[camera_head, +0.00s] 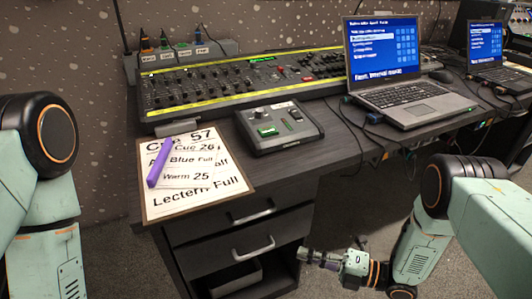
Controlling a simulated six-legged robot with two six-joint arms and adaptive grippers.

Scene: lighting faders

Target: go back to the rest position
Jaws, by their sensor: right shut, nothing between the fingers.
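My right gripper (326,261) is low in front of the desk, to the right of the drawers. It is shut and empty, and its fingers point left. It appears apart from the desk and everything on it. My right arm comes in from the right edge with its elbow bent. My left arm shows at the left edge, but its gripper is out of the picture.
The dark desk (290,168) carries a cue sheet (205,200) with a purple marker (159,168), a small fader box (278,127), a long lighting console (220,83) and a laptop (400,98). Drawers (225,222) and an open shelf face me. Dark carpet lies right of them.

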